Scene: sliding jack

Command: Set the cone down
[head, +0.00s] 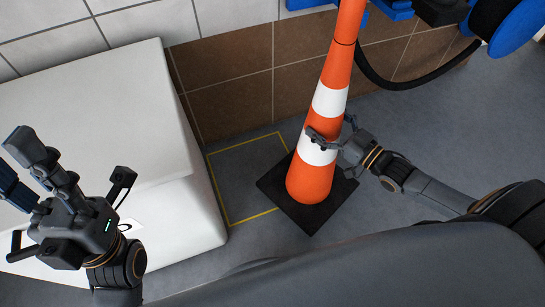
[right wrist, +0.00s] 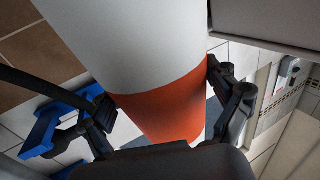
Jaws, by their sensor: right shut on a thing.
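The orange cone (head: 312,182) with white bands and a black square base (head: 337,190) stands out in the middle of the head view. Its top is cut off by the upper edge. My right gripper (head: 330,136) is shut on the cone around its lower white band. The right wrist view shows the white band and orange part (right wrist: 165,105) between the two fingers. A yellow square outline (head: 222,193) is on the floor. The base covers part of its right side; I cannot tell whether the base touches the floor. My left gripper (head: 70,212) is open and empty at the left.
A white box-like block (head: 110,110) stands at the left, beside the yellow outline. A brown and white tiled wall (head: 225,85) is behind. Blue equipment with a black hose (head: 385,82) is at the top right. Grey floor (head: 440,130) is open at the right.

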